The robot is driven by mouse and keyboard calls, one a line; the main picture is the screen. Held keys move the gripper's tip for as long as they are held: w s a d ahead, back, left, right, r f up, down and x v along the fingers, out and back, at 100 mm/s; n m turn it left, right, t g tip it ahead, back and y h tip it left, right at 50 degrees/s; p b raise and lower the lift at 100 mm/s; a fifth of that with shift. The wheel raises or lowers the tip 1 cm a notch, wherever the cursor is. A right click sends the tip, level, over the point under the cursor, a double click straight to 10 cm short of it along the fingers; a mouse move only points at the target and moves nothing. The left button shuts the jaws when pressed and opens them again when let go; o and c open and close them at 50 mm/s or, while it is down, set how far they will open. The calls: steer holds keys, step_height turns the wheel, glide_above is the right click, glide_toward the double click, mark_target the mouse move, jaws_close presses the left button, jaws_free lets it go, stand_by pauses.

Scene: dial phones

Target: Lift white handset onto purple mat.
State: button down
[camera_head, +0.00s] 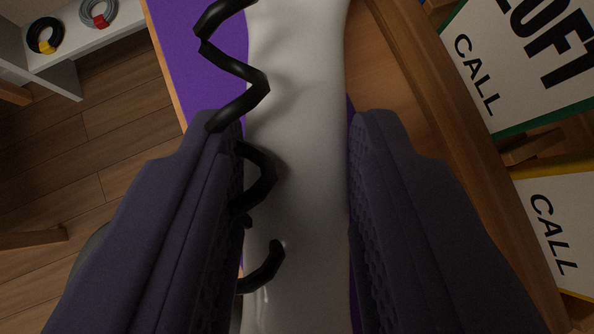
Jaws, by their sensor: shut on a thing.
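The white handset (300,110) runs up and down the middle of the view, between the two dark fingers of my gripper (298,175). My gripper is shut on it, one finger on each side. A black coiled cord (240,72) hangs across the handset's left side, partly over it and close to the left finger. The purple mat (190,50) shows at the upper left, behind the handset. Purple slivers also show beside the fingers. Both ends of the handset are out of view. I cannot tell whether the handset touches the mat.
A wooden table surface with a raised wooden edge (445,110) lies to the right. Beyond it stand white signs reading "CALL" (520,75), (560,235). A white shelf (75,45) with coiled cables is at the upper left, above a wooden floor (85,160).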

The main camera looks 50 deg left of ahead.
steer(key=shift+f, duration=0.2)
steer(key=c, duration=0.7)
jaws_free()
